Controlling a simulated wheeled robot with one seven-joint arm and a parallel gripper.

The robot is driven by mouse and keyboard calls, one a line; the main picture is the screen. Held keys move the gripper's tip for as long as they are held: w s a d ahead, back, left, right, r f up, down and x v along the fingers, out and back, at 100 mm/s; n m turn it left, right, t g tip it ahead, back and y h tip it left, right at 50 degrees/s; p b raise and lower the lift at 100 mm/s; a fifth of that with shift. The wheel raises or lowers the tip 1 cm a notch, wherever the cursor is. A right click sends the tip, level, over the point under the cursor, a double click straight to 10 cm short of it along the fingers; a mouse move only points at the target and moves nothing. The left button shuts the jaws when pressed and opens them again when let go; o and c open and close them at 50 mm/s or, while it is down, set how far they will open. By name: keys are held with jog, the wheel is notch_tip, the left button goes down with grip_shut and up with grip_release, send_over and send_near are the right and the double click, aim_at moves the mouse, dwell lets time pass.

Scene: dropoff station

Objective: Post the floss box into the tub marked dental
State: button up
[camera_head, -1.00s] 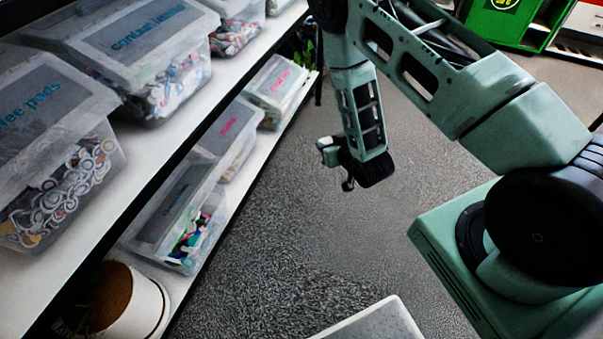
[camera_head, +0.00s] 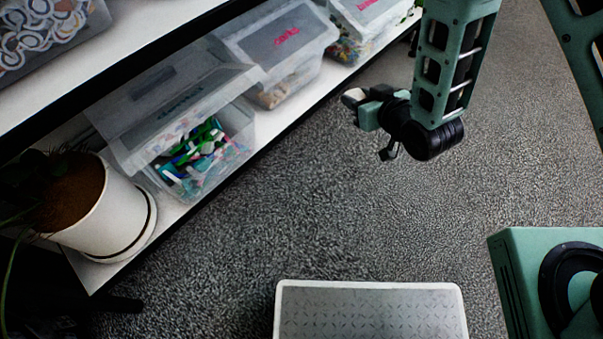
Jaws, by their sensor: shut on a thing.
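My gripper (camera_head: 365,107) hangs over the carpet, right of the shelves. It is shut on a small pale thing (camera_head: 353,96), only partly visible, which may be the floss box. A clear tub (camera_head: 215,180) stands on the lower shelf, left of my gripper and apart from it. Its sloping lid bears a dark label too blurred to read surely; it may be the dental tub. Green, blue and white pieces show inside through an open front below the lid.
Tubs with pink labels (camera_head: 290,70) stand farther back on the lower shelf. A potted plant (camera_head: 105,215) stands at its near end. The upper shelf edge (camera_head: 130,75) overhangs at left. A pale textured platform (camera_head: 370,310) is at bottom centre. The carpet between is clear.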

jog(key=shift+s+a+f+n+g+y+b, duration=0.7)
jog(key=shift+s+a+f+n+y+b, duration=0.3)
jog(key=shift+s+a+f+b, duration=1.95)
jog(key=shift+s+a+f+n+g+y+b, duration=0.75)
jog(key=shift+s+a+f+n+b, duration=0.8)
jog(key=shift+a+b, duration=2.35)
jog(key=w+a+f+b, duration=0.1)
jog(key=w+a+f, duration=0.1)
jog(key=w+a, duration=1.1)
jog(key=a, duration=0.3)
jog(key=shift+f+m, duration=0.25)
jog(key=shift+m, duration=0.1)
jog(key=shift+w, duration=0.1)
jog(key=o, duration=1)
jog(key=p+v, duration=0.5)
jog(key=v, duration=1.2)
jog(key=shift+s+d, duration=0.25)
